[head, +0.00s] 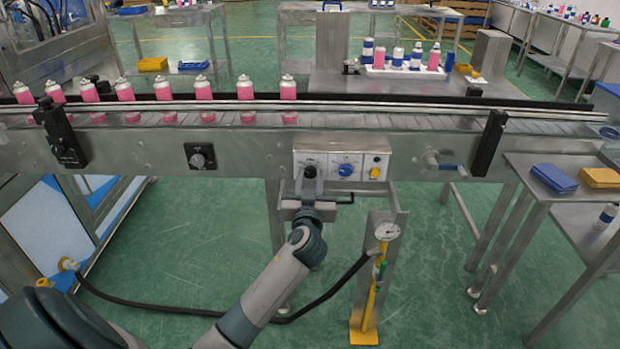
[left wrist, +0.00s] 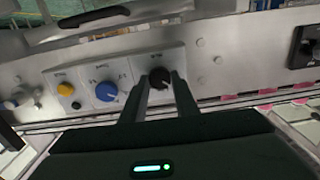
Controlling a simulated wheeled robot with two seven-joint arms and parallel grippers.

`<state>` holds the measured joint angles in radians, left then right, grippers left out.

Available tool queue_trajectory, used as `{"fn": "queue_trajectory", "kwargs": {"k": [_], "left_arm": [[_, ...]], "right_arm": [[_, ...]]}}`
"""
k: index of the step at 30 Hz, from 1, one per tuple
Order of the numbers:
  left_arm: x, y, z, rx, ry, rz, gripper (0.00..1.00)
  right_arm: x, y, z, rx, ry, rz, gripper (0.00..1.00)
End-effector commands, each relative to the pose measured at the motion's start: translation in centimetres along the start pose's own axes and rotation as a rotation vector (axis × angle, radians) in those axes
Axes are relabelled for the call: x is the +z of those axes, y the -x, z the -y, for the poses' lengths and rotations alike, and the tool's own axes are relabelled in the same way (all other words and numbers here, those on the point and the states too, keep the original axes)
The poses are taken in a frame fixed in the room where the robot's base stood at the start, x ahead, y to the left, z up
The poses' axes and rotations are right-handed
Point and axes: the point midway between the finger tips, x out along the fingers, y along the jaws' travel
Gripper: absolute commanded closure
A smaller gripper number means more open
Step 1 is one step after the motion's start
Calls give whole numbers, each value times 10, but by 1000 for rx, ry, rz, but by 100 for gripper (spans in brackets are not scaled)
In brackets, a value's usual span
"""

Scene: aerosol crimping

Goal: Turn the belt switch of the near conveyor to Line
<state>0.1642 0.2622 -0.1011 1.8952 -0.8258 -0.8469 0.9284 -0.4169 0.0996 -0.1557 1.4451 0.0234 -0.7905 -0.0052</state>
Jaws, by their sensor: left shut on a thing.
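The near conveyor (head: 240,145) runs across the head view with a control box (head: 343,146) on its front side. At the box's left end is a black knob (head: 310,171), partly hidden by my left gripper (head: 309,180). In the left wrist view the black knob (left wrist: 159,78) sits between the two fingertips of my left gripper (left wrist: 160,82), which is shut on it. A blue knob (head: 346,170) and a yellow button (head: 375,172) sit beside it on the box. The panel lettering is too small to read. My right gripper is not in view.
Pink cans (head: 163,90) stand in a row on the belt. A separate black knob (head: 200,157) is on the conveyor side to the left. A gauge stand (head: 378,260) with a black hose stands below, right of my left arm. A side table (head: 555,190) is at the right.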

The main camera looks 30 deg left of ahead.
Motion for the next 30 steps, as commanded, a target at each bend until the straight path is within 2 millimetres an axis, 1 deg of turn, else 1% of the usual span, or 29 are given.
{"fn": "queue_trajectory", "kwargs": {"k": [8,12,14,18,30], "left_arm": [[0,0,0,0,-40,0,95],[-1,0,0,0,-98,1,95],[-1,1,0,-1,-132,1,95],[-1,0,0,-1,-230,1,95],[-1,0,-2,0,-583,2,95]], "right_arm": [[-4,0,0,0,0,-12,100],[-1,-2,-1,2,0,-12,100],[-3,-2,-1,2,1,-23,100],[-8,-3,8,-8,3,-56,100],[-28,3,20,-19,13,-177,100]]}}
